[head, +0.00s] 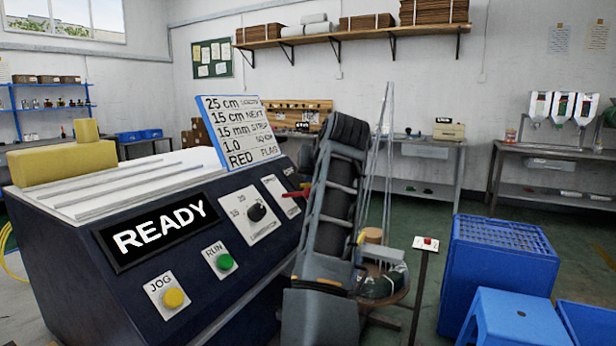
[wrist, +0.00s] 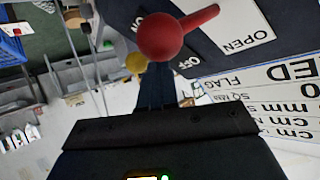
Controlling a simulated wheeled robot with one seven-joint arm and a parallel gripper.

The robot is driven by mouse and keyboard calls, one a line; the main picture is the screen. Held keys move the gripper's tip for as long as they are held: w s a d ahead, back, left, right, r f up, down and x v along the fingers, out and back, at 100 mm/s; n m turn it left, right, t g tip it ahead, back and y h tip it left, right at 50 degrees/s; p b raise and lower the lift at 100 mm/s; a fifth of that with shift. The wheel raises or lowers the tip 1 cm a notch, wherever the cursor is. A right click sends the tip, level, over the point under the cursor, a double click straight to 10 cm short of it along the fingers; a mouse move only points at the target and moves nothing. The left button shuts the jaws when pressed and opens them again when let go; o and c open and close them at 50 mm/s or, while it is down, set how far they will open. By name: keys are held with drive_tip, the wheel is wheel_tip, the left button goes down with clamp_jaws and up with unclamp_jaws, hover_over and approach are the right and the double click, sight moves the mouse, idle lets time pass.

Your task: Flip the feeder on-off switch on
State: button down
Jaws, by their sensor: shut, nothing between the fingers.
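The feeder on-off switch is not clearly visible in either view. Its OFF label (wrist: 187,62) and part of an ON label show on the dark panel in the wrist view, and the area between them is covered by a red ball-ended lever (wrist: 165,38). The lever lies beside the OPEN plate (wrist: 243,38). My gripper (wrist: 157,72) is shut and empty. Its dark fingers point toward the panel just below the red ball; contact cannot be told. In the head view my arm hides the gripper, and the red lever (head: 304,191) shows at its left edge.
The machine's front has a READY display (head: 158,232), a yellow JOG button (head: 174,298), a green RUN button (head: 225,261) and a black knob (head: 257,212). A settings board (head: 240,132) stands on top. A blue crate (head: 500,270) and a blue stool (head: 515,318) stand at right.

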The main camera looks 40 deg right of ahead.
drive_tip(key=shift+w+r, duration=0.15)
drive_tip(key=shift+w+a+p, duration=0.3)
drive_tip(key=shift+w+p, duration=0.05)
drive_tip(key=shift+w, duration=0.3)
